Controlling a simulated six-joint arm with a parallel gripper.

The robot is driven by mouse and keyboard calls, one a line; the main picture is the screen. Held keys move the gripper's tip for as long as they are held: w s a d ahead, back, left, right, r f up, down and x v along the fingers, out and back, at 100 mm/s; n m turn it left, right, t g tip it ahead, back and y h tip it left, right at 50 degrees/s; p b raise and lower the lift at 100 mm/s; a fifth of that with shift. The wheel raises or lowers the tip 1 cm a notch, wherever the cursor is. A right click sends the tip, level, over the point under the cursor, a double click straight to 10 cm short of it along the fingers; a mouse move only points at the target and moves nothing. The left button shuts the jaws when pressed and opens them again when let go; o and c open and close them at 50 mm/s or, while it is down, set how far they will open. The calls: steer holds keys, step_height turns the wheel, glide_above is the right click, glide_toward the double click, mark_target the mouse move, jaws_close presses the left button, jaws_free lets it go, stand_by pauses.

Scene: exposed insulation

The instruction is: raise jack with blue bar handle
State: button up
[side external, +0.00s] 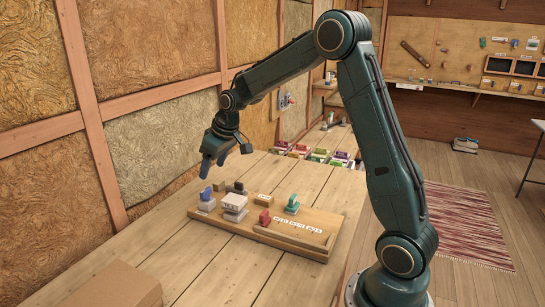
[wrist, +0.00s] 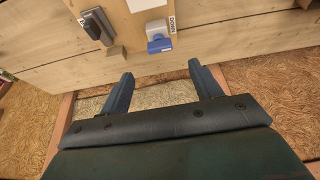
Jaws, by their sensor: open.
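In the side view, a small device with an upright blue handle (side external: 206,193) on a pale base stands at the left end of a wooden board (side external: 320,253). It also shows in the wrist view as a blue part (wrist: 159,45) beside a white block, with a small lettered label (wrist: 172,25) to its right. I cannot tell its exact height setting. My gripper (side external: 213,160) hangs above and behind the board's left end, apart from the handle. In the wrist view my gripper (wrist: 161,72) has its fingers spread with nothing between them, and the blue part lies just beyond the tips.
A black-topped device (side external: 237,187), a whitish stacked block (side external: 234,203), a red piece (side external: 265,217) and a green-handled device (side external: 292,204) share the board. A cardboard box (side external: 112,285) sits at the near left. The insulated wall (side external: 150,150) stands close behind my gripper.

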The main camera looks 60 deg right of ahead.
steer(key=v, duration=0.5)
stand_by(0.3)
steer(key=s+a+r, duration=0.5)
steer(key=s, duration=0.2)
steer(key=s+a, duration=0.4)
steer(key=s, duration=0.7)
steer(key=s+a+t, duration=0.1)
steer(key=s+a, duration=0.3)
steer(key=s, duration=0.8)
steer(key=shift+s, duration=0.1)
